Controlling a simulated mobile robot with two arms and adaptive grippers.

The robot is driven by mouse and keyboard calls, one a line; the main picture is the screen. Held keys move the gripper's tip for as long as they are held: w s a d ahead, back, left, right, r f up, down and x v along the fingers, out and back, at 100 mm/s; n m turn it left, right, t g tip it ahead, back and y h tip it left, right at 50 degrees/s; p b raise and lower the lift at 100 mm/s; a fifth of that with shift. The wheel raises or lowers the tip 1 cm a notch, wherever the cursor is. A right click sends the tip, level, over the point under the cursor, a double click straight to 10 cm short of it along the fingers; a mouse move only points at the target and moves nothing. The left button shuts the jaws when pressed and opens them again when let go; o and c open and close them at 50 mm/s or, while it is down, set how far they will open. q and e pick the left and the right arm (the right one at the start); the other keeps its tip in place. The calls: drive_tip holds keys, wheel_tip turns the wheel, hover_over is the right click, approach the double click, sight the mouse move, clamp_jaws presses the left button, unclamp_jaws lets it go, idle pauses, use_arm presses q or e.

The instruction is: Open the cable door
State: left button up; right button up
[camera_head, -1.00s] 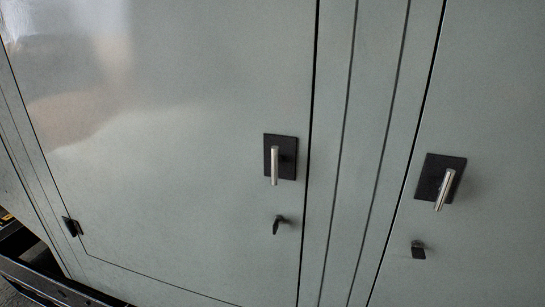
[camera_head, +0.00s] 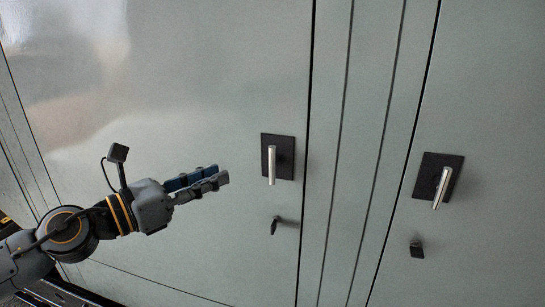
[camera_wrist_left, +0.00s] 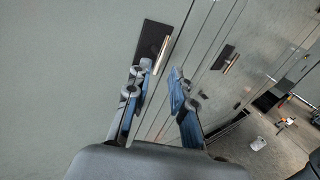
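A grey-green cabinet door (camera_head: 190,100) fills the left of the head view. It carries an upright silver handle (camera_head: 272,165) on a black plate (camera_head: 288,150), with a small dark latch (camera_head: 274,227) below. A second door (camera_head: 490,110) at right has a similar silver handle (camera_head: 441,188). Which one is the cable door I cannot tell. Both doors look shut. My left gripper (camera_head: 211,176) is left of the first handle, apart from it. In the left wrist view its two fingers (camera_wrist_left: 157,80) are spread and empty, with a handle (camera_wrist_left: 161,55) beyond them. My right gripper is out of view.
A narrow panel with vertical seams (camera_head: 362,150) separates the two doors. Another small dark latch (camera_head: 417,249) sits under the right handle. The left wrist view shows open floor (camera_wrist_left: 235,150) at right with a small white object (camera_wrist_left: 258,143).

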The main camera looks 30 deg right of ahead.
sight(272, 163)
use_arm(q)
drive_tip(key=shift+m, duration=0.4)
drive_tip(key=shift+s+p+x, duration=0.2)
drive_tip(key=shift+p+x, duration=0.6)
drive_tip(key=shift+x, duration=1.5)
drive_tip(key=shift+s+p+x, duration=0.15)
drive_tip(key=shift+p+x, duration=0.65)
drive_tip(key=shift+x, duration=1.5)
drive_tip(key=shift+s+p+x, duration=0.2)
drive_tip(key=shift+p+x, duration=0.6)
drive_tip(key=shift+x, duration=1.5)
clamp_jaws()
